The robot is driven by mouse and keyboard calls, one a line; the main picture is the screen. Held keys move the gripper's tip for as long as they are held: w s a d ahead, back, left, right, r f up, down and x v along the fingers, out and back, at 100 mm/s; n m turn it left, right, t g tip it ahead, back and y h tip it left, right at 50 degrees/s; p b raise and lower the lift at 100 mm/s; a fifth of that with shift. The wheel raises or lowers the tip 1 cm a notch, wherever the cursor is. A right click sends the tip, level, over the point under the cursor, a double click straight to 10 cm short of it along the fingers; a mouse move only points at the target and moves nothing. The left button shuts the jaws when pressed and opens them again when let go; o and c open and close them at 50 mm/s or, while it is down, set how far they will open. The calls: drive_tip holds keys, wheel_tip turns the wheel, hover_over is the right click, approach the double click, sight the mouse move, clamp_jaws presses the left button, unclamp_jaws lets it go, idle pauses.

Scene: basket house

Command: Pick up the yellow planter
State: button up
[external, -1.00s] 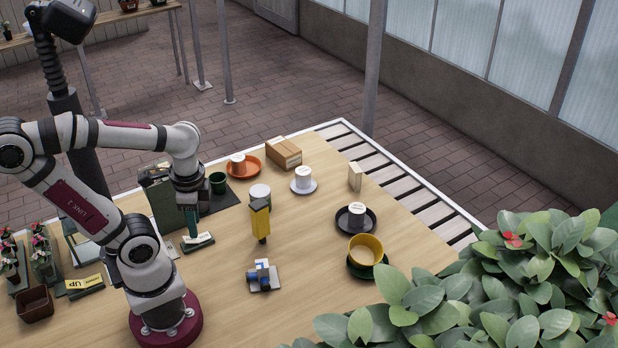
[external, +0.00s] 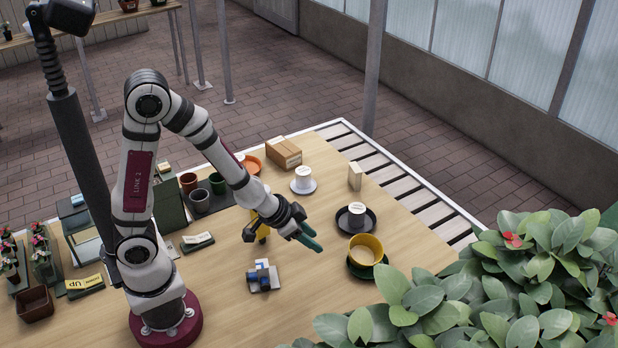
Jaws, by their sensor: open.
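The yellow planter (external: 366,249) stands upright on a dark green saucer (external: 358,268) at the right front of the table, near the leafy plants. Its inside looks tan. My gripper (external: 311,240) has green fingers and is in the air to the left of the planter, pointing toward it. It is open and empty, and apart from the planter. The gap between the fingers is small in this view.
A black saucer with a white-topped pot (external: 356,214) stands just behind the planter. A yellow tool (external: 264,231) is partly hidden behind my arm. A blue and grey device (external: 263,277) lies in front. Leafy plants (external: 470,280) crowd the right front corner. Cardboard boxes (external: 284,153) stand farther back.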

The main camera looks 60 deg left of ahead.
sight(352, 237)
drive_tip(key=w+f+n+t+y, duration=0.1)
drive_tip(key=w+f+t, duration=0.1)
drive_tip(key=w+t, duration=0.1)
drive_tip(key=w+f+n+t+y, duration=0.1)
drive_tip(key=w+f+n+t, duration=0.1)
drive_tip(key=w+f+t, duration=0.1)
drive_tip(key=shift+w+f, duration=0.25)
drive_tip(key=shift+f, duration=0.1)
drive_tip(key=x, duration=0.7)
drive_tip(key=shift+w+a, duration=0.1)
drive_tip(key=shift+w, duration=0.15)
clamp_jaws()
idle(0.5)
